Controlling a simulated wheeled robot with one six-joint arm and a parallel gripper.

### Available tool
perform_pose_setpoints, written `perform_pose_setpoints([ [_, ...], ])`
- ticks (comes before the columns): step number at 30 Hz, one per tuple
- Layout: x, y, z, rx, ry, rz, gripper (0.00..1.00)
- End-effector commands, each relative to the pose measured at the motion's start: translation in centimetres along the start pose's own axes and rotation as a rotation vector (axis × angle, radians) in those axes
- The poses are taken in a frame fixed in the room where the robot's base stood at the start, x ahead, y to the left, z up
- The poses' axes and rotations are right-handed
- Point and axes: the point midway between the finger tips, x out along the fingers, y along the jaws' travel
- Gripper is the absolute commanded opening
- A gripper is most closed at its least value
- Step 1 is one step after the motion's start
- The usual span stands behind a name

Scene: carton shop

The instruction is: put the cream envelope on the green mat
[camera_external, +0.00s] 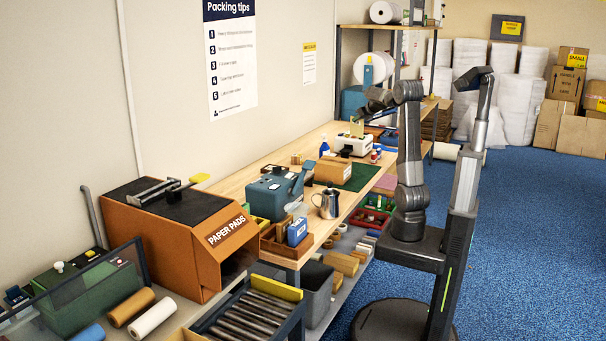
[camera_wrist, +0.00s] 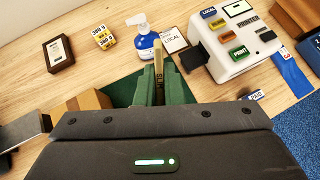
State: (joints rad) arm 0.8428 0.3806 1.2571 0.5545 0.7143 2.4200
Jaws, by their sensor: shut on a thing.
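The cream envelope (camera_wrist: 158,58) shows edge-on as a thin upright strip between my fingers in the wrist view. My gripper (camera_wrist: 160,82) is shut on it. In the external view the envelope (camera_external: 356,129) hangs below my gripper (camera_external: 364,110), above the workbench near the white printer. The green mat (camera_external: 361,178) lies on the bench, with a cardboard box (camera_external: 333,170) at its left part. In the wrist view the mat (camera_wrist: 122,91) is mostly hidden behind my fingers and wrist.
The white printer (camera_wrist: 238,48) is at right. A steel jug (camera_external: 328,203) and a teal tape dispenser (camera_external: 273,192) stand nearer on the bench.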

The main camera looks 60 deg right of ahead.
Motion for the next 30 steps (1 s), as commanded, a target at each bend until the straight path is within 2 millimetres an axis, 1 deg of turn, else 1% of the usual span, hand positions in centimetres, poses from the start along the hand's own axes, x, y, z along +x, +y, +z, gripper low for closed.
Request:
perform_pose_setpoints([
  [3, 1.8, 0.0, -2.4, 0.002, 0.004, 0.000, 0.00],
  [6, 3.2, 0.0, -4.3, 0.002, 0.003, 0.000, 0.00],
  [13, 5.7, 0.0, -7.5, 0.000, 0.001, 0.000, 0.00],
  [18, 7.8, 0.0, -10.2, 0.001, 0.001, 0.000, 0.00],
  [21, 8.6, 0.0, -11.3, -0.001, 0.001, 0.000, 0.00],
  [25, 9.2, 0.0, -12.1, -0.001, 0.000, -0.001, 0.00],
  [30, 10.8, 0.0, -14.2, 0.001, 0.001, 0.000, 0.00],
])
